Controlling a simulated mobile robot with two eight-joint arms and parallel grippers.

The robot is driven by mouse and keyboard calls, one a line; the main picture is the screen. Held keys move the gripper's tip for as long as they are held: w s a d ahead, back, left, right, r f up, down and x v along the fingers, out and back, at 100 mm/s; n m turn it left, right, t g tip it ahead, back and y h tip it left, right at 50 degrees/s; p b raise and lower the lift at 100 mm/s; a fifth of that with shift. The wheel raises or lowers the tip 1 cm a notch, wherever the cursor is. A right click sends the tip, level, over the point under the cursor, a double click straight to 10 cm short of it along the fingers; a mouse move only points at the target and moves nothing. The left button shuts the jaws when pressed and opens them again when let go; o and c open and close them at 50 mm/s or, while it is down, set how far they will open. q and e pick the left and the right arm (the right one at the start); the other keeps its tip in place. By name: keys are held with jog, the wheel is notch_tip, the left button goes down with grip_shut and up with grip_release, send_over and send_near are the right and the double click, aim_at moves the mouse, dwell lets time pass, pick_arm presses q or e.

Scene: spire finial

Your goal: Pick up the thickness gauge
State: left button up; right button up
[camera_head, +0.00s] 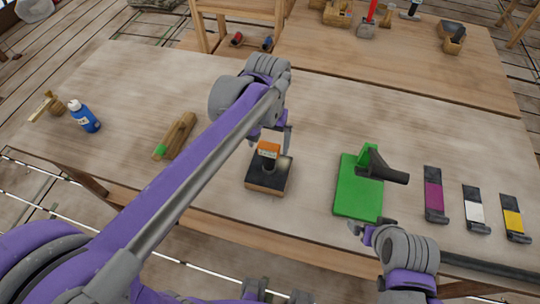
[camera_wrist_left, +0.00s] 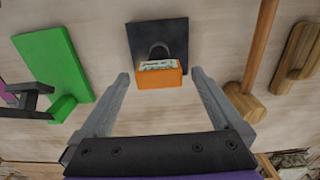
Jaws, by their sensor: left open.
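What I take to be the thickness gauge is an orange block with a pale printed label (camera_head: 268,150) and a dark rounded part beside it. It stands on a dark square pad (camera_head: 262,185). In the left wrist view the orange block (camera_wrist_left: 160,80) shows between and just beyond my fingers, on the pad (camera_wrist_left: 172,35). My left gripper (camera_head: 270,133) is open and above it, with nothing held; its two fingers (camera_wrist_left: 158,76) are apart on either side of the block. I cannot tell how high they are. My right gripper (camera_head: 368,226) is near the green board's front edge; its jaws are unclear.
A green board (camera_head: 350,195) with a dark tool (camera_head: 385,174) lies to the right. Magenta (camera_head: 433,200), white (camera_head: 475,211) and yellow (camera_head: 513,222) pieces lie farther right. A wooden tool (camera_head: 180,132) and blue bottle (camera_head: 83,118) are left. Bare tabletop separates them.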

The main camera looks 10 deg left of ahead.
aim_at(269, 156)
pick_arm(q)
notch_tip(269, 156, down, 7)
jog(key=shift+w+d+r, duration=0.1)
jog(key=shift+r, duration=0.1)
jog(key=shift+c, duration=0.3)
jog(key=c, duration=1.5)
